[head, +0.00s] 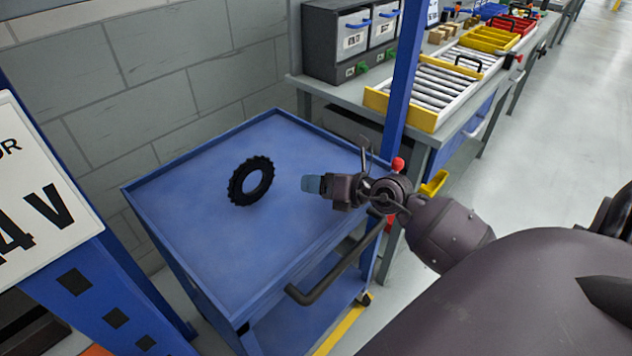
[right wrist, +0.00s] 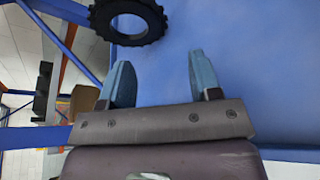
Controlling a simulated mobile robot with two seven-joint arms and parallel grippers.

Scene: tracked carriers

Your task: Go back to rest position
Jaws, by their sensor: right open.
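My right gripper (head: 312,184) reaches in from the right over the blue cart's top. Its blue fingers are apart with nothing between them, as the right wrist view (right wrist: 153,75) shows. A black toothed ring (head: 251,181) lies on the blue cart top (head: 205,255), to the left of the gripper and apart from it. The ring also shows at the top of the right wrist view (right wrist: 128,22), beyond the fingertips. My left gripper is not in either view.
The cart has a raised rim and a black handle (head: 334,268) at its near right side. A blue post (head: 402,75) stands close behind my right gripper. A workbench with a roller conveyor (head: 440,87) and drawer units (head: 350,38) is behind. A sign (head: 38,190) stands at the left.

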